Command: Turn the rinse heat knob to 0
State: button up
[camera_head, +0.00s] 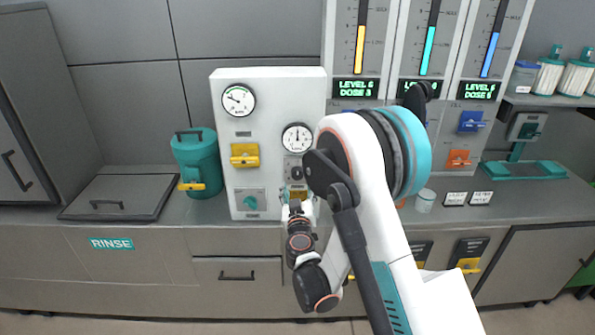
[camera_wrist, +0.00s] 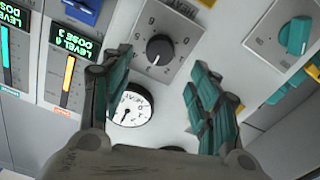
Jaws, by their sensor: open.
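The heat knob (camera_wrist: 160,47) is a round black dial with a pale pointer mark, set on a grey square plate with numerals around it. A partly visible label that looks like HEAT is at its edge. In the head view my gripper (camera_head: 298,207) is in front of the white panel's lower right, and the arm hides part of that area.
The white panel (camera_head: 268,90) also carries two round gauges (camera_head: 238,100), a yellow handle (camera_head: 245,155) and a teal knob (camera_head: 250,201). A teal canister (camera_head: 198,160) stands left of it. Dose columns with level displays (camera_head: 355,89) are to the right.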

aim_at(298, 175)
jog(key=w, duration=0.5)
jog(key=shift+w+f+b, duration=0.1)
jog(key=shift+w+b, duration=0.2)
jog(key=shift+w, duration=0.55)
jog(key=c, duration=1.1)
